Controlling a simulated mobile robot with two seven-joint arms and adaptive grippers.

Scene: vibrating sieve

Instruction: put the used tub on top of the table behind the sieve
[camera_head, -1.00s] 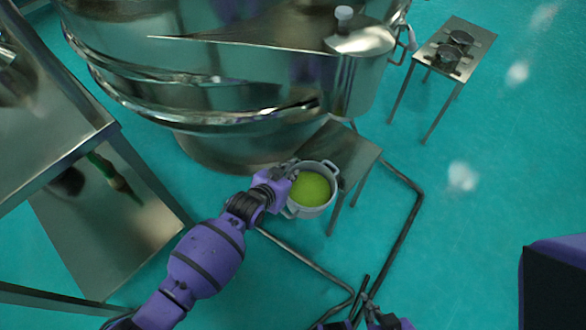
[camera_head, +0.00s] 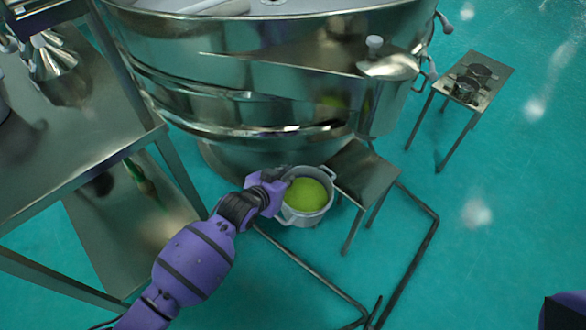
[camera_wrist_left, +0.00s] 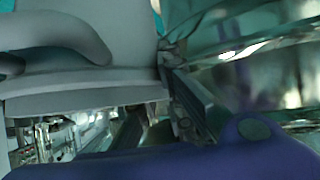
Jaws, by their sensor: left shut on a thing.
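The used tub (camera_head: 284,213) is a grey pot with side handles and green-yellow contents, upright in the head view. My left gripper (camera_head: 287,184) is shut on its left rim or handle; the exact grip is partly hidden. The tub's grey wall and handle fill the left of the left wrist view (camera_wrist_left: 75,85), close to the fingers. The large shiny steel sieve (camera_head: 225,95) stands just beyond the tub. A small metal table (camera_head: 490,68) stands at the back right, past the sieve. My right gripper is out of view.
A low metal table (camera_head: 360,175) stands right beside the tub, near the sieve's side. A steel workbench (camera_head: 60,165) with a lower shelf is at the left. Dark round items (camera_head: 466,86) sit on the back-right table. Floor rails (camera_head: 425,245) run at lower right; teal floor beyond is open.

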